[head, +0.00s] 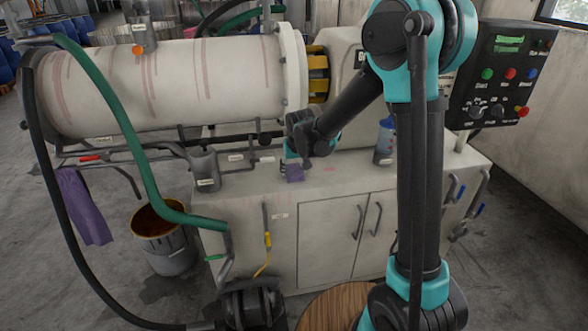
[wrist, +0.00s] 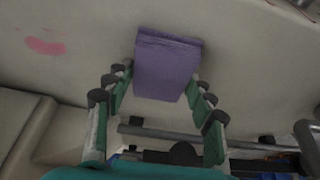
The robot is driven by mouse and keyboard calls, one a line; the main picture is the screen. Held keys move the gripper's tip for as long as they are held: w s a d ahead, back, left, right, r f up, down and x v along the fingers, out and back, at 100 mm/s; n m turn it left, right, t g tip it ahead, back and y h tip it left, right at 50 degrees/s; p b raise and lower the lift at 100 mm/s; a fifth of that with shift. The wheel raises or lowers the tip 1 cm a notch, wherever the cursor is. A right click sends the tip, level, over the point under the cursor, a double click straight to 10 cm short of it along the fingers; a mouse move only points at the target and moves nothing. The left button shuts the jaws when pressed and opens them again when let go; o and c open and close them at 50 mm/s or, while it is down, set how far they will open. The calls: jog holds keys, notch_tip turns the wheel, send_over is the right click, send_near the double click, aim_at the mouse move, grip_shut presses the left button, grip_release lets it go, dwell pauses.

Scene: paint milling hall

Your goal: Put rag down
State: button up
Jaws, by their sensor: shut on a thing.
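A small folded purple rag (wrist: 167,60) is between the fingers of my gripper (wrist: 158,78) in the wrist view. My gripper is shut on it, with several teal and black finger links at either side. I cannot tell whether the rag touches that top. Most of the fingers are hidden in the head view.
Another purple cloth (head: 84,205) hangs at far left beside a bucket (head: 165,245). A control panel (head: 500,75) is at right. The mill drum (head: 170,85) is behind.

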jog(key=o, duration=1.1)
jog(key=v, duration=1.2)
jog(key=s+d+f+m, duration=0.1)
jog(key=s+d+f, duration=0.3)
jog(key=s+d, duration=0.3)
jog(key=s+d+f+m, duration=0.1)
jog(key=s+d+f, duration=0.3)
jog(key=s+d, duration=0.4)
jog(key=s+d+f+m+h, duration=0.1)
jog(key=s+d+f, duration=0.3)
jog(key=s+d, duration=0.4)
jog(key=shift+d+f, duration=0.1)
jog(key=shift+d, duration=0.8)
